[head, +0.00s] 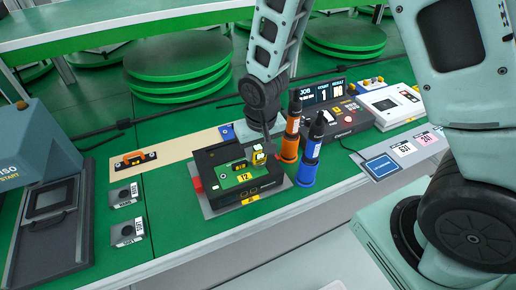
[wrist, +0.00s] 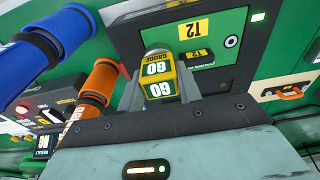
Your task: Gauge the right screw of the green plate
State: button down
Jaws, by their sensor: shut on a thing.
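The green plate (head: 230,182) lies in a black fixture (head: 207,160) on the bench and bears a yellow label reading 12. My gripper (head: 262,152) is over the plate's right part in the head view. The gauge and my gripper (wrist: 160,92) cover the plate's other end, so the right screw and any contact there are hidden.
An orange tool (head: 290,135) and a blue tool (head: 310,155) stand upright close to the right of the fixture. A display (head: 330,95) and a white device (head: 390,103) are behind them. An orange-handled item (head: 135,159) lies left.

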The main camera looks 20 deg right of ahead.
aim_at(261, 165)
jog(key=shift+f, duration=0.1)
dwell(0.3)
jog(key=c, duration=0.9)
grip_release()
jog(key=r, duration=0.5)
jog(key=s+r, duration=0.1)
jog(key=r, duration=0.5)
jog(key=s+r, duration=0.1)
jog(key=r, duration=0.5)
jog(key=shift+r, duration=0.15)
